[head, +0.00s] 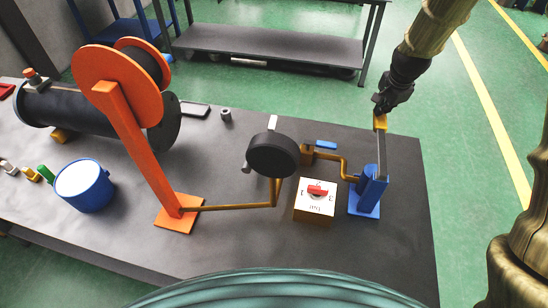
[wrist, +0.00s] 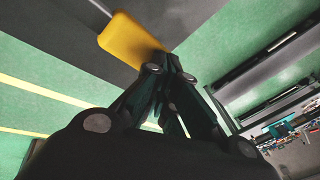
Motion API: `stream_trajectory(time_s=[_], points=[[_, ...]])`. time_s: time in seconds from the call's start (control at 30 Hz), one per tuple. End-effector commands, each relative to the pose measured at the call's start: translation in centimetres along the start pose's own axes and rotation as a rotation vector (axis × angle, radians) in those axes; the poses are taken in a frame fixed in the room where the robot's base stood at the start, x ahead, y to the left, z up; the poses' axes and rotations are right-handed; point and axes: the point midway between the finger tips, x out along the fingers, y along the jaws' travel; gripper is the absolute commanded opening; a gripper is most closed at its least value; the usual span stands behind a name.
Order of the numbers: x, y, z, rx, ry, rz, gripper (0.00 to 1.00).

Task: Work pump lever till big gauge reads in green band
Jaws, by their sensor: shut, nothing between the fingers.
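The pump is a blue block (head: 369,192) at the table's right end. Its grey lever (head: 382,155) stands nearly upright with a yellow grip (head: 380,121) on top. My gripper (head: 381,108) is shut and empty at the top of the yellow grip. In the wrist view the grip (wrist: 132,38) lies beside the fingertips (wrist: 168,62), not between them; I cannot tell if they touch. A large orange round housing (head: 98,72) on an orange post and a smaller black round housing (head: 273,154) are piped in. No dial face or needle is readable, so the reading is hidden.
A white-topped box (head: 315,207) with a red knob stands left of the pump. A brass pipe (head: 235,207) runs along the table (head: 240,240). A blue pot (head: 84,187) and a black flanged cylinder (head: 75,108) are at left. Green floor right of the lever is clear.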

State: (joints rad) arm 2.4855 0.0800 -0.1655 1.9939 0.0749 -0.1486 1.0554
Motion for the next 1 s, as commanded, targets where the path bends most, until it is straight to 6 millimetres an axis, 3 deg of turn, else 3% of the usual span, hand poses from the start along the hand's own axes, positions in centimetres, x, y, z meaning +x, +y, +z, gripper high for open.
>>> stream_trajectory(time_s=[0.63, 1.0], points=[[-5.6, -0.6, -0.4, 0.001, 0.0, 0.001, 0.0], [-6.1, -0.5, -0.4, 0.0, 0.0, 0.001, 0.0]])
